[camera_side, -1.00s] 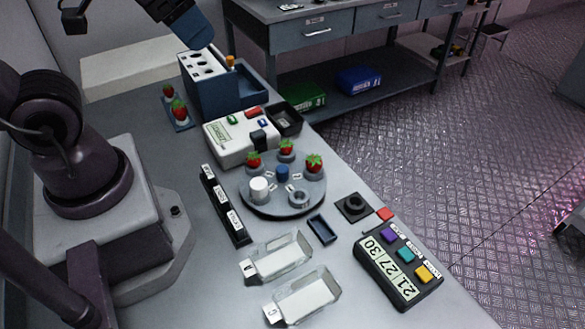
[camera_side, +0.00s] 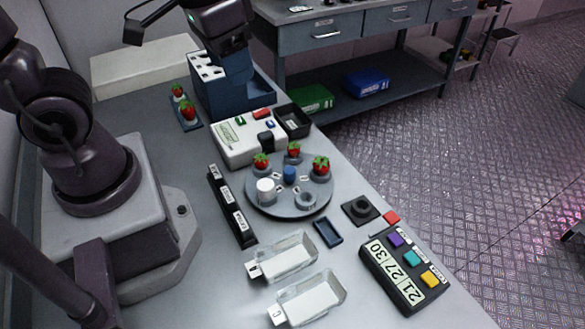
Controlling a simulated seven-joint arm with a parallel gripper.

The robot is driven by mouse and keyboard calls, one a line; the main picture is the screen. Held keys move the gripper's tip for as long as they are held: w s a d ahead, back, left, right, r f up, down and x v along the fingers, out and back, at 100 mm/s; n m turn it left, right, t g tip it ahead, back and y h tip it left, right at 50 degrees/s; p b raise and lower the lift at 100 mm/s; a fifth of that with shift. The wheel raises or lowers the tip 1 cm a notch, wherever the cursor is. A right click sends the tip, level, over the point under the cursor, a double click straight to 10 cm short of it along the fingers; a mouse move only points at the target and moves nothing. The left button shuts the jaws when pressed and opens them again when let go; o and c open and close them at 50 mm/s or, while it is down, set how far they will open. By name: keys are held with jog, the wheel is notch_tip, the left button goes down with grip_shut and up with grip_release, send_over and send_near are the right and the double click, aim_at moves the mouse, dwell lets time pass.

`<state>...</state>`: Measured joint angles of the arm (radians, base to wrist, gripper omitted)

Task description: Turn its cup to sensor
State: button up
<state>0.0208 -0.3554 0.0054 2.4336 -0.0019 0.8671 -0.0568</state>
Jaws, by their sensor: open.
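A round grey turntable (camera_side: 290,208) stands mid-table. Strawberries sit in grey cups at its rim: one at left (camera_side: 261,161), one at back (camera_side: 294,150), one at right (camera_side: 321,166). A white cylinder (camera_side: 265,191) and an empty ring-shaped cup (camera_side: 306,201) stand at its front, with a blue post (camera_side: 289,174) at the centre. A white device (camera_side: 236,148) with a black block (camera_side: 265,139) sits just behind the turntable; I cannot tell whether it is the sensor.
The blue rack (camera_side: 208,95) and two strawberries on a small stand (camera_side: 187,117) are at the back. A black labelled strip (camera_side: 232,206), clear trays (camera_side: 285,258), a black knob (camera_side: 361,209) and a button box (camera_side: 403,272) surround the turntable. A black bin (camera_side: 292,120) is behind.

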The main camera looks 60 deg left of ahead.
aim_at(290, 170)
jog(key=w+f+n+g, duration=0.2)
jog(key=w+f+n, duration=0.75)
jog(key=f, duration=0.45)
jog(key=shift+n, duration=0.45)
jog(key=f, duration=1.2)
jog(key=shift+s+d+f, duration=0.25)
jog(key=shift+d+f, duration=0.05)
grip_shut()
